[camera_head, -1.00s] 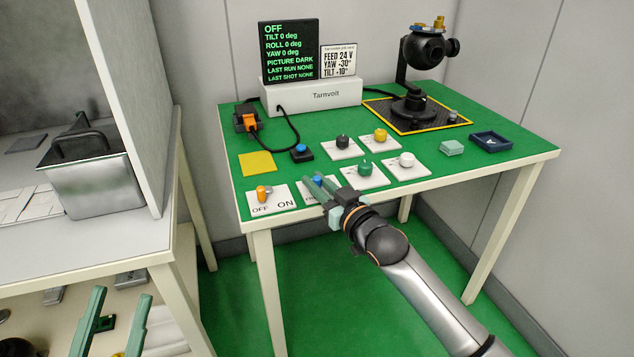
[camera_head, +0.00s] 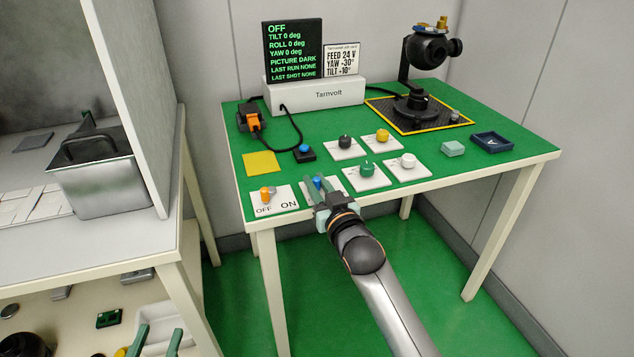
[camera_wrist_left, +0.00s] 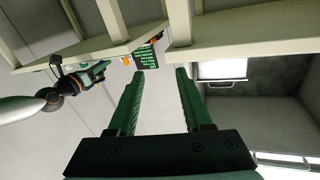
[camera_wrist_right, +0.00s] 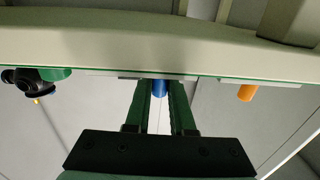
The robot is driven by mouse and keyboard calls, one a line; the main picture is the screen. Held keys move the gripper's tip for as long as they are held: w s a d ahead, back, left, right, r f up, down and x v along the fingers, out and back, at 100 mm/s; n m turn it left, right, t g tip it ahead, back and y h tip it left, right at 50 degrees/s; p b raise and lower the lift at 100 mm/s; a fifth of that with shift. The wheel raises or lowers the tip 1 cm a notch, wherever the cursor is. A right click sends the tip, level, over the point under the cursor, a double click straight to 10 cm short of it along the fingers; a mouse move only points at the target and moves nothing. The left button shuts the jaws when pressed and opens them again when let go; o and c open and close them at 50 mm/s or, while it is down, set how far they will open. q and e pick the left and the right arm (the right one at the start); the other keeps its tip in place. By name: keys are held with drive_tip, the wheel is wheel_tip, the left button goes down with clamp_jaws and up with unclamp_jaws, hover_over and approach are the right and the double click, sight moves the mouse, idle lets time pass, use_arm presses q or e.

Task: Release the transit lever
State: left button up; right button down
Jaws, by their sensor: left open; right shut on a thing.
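A blue-topped lever (camera_head: 319,184) stands on a white plate (camera_head: 306,196) at the table's front edge. The plate's label is mostly covered, so I cannot read whether it is the transit lever. My right gripper (camera_head: 317,181) is shut on the blue lever, one finger on each side. In the right wrist view the blue lever (camera_wrist_right: 160,88) shows between the fingertips. My left gripper (camera_head: 158,330) is open and empty, low at the front left, away from the green table. In the left wrist view its fingers (camera_wrist_left: 160,72) are apart with nothing between them.
An orange lever (camera_head: 266,194) on an OFF/ON plate stands just left. Several knobs on white plates (camera_head: 367,168) are to the right. The gimbal camera (camera_head: 427,48) stands on a dark mat behind. The display (camera_head: 292,48) reads OFF. A side counter (camera_head: 150,242) is near my left gripper.

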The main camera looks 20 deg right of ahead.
drive_tip(key=shift+r, duration=0.1)
drive_tip(key=c, duration=0.8)
unclamp_jaws()
use_arm(q)
drive_tip(key=shift+r, duration=0.1)
use_arm(e)
drive_tip(key=shift+o, duration=0.2)
drive_tip(key=shift+s, duration=0.3)
drive_tip(key=s, duration=0.2)
drive_tip(key=s+p, duration=0.1)
drive_tip(key=shift+s+d, duration=0.2)
drive_tip(key=shift+s, duration=0.2)
use_arm(q)
drive_tip(key=s+f+n+g+y, duration=0.1)
drive_tip(key=s+f+g, duration=0.1)
drive_tip(key=f, duration=0.4)
drive_tip(key=s+f+n+g+p, duration=0.1)
drive_tip(key=s+f+g, duration=0.1)
drive_tip(key=f+g, duration=0.2)
drive_tip(key=shift+s+f+y, duration=0.35)
drive_tip(key=shift+f+y, duration=0.05)
drive_tip(key=shift+f, duration=1.35)
use_arm(e)
approach(318, 185)
drive_tip(key=shift+s, duration=0.8)
